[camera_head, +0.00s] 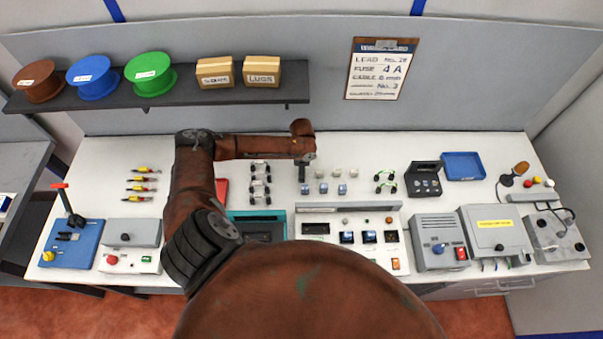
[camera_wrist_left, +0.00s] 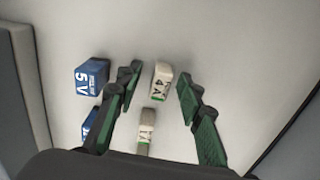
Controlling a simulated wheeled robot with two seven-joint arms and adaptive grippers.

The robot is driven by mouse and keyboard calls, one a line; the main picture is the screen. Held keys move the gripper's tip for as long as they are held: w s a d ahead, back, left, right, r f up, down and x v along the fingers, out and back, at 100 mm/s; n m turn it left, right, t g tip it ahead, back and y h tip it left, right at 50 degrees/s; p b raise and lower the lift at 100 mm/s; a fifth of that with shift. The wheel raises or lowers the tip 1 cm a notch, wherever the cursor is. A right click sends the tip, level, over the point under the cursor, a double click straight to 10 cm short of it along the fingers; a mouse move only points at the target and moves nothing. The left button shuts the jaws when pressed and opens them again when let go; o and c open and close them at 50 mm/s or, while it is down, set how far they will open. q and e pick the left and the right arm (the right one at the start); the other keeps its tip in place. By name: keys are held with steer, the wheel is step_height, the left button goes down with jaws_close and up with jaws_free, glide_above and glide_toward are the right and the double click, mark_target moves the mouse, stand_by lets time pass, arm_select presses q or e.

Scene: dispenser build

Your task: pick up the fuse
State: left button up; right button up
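A small white block marked "4 A" (camera_wrist_left: 161,82), the fuse, stands on the pale surface in the left wrist view. My left gripper (camera_wrist_left: 159,74) is open, with one green finger on each side of it and a gap to both. A second white block marked "1 A" (camera_wrist_left: 145,135) stands nearer the wrist. In the head view the left gripper (camera_head: 303,178) points down over the worktop beside the row of small white blocks (camera_head: 338,172). I cannot tell there which block is the 4 A one. My right gripper is not in view.
Blue blocks stand close to the left finger, one marked "5 V" (camera_wrist_left: 92,75). More blue blocks (camera_head: 342,189) stand in front of the white ones. A wiring card (camera_head: 380,68) on the wall reads "FUSE 4 A". A long grey-topped device (camera_head: 345,207) lies in front; clips (camera_head: 385,181) stand right.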

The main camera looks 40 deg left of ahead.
arm_select(q)
steer(key=shift+c, duration=0.4)
jaws_close()
steer(key=shift+r, duration=0.2)
